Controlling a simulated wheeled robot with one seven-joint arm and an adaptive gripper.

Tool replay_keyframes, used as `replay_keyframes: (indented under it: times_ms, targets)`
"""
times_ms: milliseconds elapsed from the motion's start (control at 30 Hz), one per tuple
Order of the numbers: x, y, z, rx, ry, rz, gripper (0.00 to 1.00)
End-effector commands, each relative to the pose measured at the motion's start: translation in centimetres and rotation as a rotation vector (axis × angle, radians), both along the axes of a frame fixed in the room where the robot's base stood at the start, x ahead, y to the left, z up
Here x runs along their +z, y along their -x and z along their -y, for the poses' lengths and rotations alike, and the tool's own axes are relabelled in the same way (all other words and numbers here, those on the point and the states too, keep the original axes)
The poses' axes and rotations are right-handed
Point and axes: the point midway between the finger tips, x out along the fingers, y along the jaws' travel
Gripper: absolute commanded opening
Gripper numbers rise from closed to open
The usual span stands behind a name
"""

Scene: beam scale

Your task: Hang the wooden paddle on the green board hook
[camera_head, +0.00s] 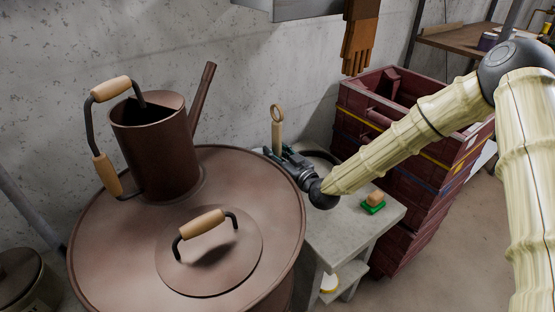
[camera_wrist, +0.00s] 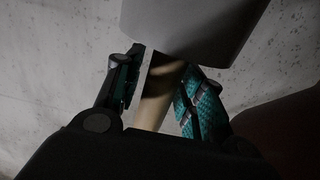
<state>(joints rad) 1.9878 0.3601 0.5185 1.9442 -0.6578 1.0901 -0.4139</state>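The wooden paddle (camera_head: 277,136) stands upright, light tan with a ring-shaped top, above the small grey table by the wall. My gripper (camera_head: 279,153) is at its lower part, and the lower end is hidden. In the wrist view the paddle (camera_wrist: 154,105) shows as a tan strip between the teal-padded fingers of my gripper (camera_wrist: 165,100), which appear closed on both sides of it. I cannot make out a green board hook. A small green piece (camera_head: 373,207) with a tan block on it lies on the table's right part.
A brown drum (camera_head: 95,240) with a watering can (camera_head: 155,150) and a handled lid (camera_head: 210,270) fills the left. Dark red crates (camera_head: 400,175) are stacked right of the grey table (camera_head: 335,235). Brown gloves (camera_head: 361,40) hang by a grey panel (camera_head: 300,8) above.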

Motion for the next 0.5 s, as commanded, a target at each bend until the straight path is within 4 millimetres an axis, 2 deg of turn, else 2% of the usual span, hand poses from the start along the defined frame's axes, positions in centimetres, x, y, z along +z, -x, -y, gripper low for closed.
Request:
replay_keyframes:
  times_ms: [33,167,500]
  targets:
    - [0.0,0.0,0.01,0.0,0.0,0.0,0.24]
    - [0.01,0.0,0.04,0.0,0.0,0.0,0.0]
    - [0.18,-0.02,0.04,-0.001,-0.001,0.001,0.0]
